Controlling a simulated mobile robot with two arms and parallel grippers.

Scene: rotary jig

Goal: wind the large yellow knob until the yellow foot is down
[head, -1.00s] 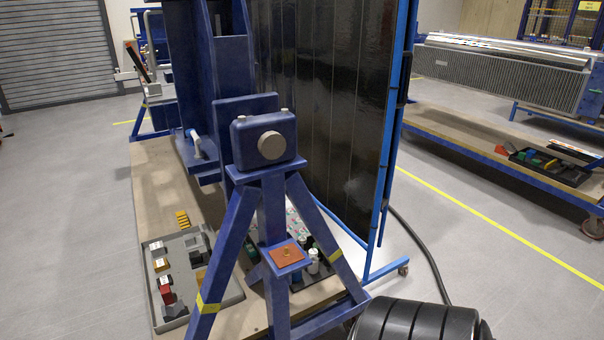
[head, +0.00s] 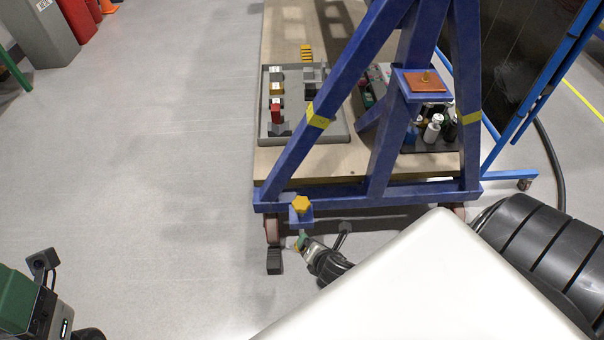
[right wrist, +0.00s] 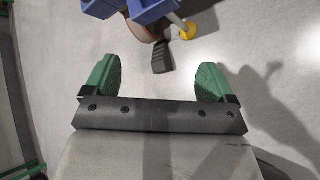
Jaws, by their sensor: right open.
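The large yellow knob (head: 301,204) sits on top of a small blue bracket at the lower left corner of the blue stand in the head view. The yellow foot (right wrist: 187,31) shows in the right wrist view as a yellow disc at the end of a pale rod below blue metal. I cannot tell whether it touches the floor. My right gripper (right wrist: 158,78) is open and empty, its green fingers wide apart, short of the foot. In the head view it is small and partly hidden, just below the knob. My left gripper (head: 30,300) is at the lower left edge, its fingertips not clear.
A black pedal (head: 274,262) sticks out by a caster under the stand; it also shows between my right fingers' directions in the right wrist view (right wrist: 160,57). A grey tray (head: 305,138) lies on the wooden deck. Floor to the left is clear.

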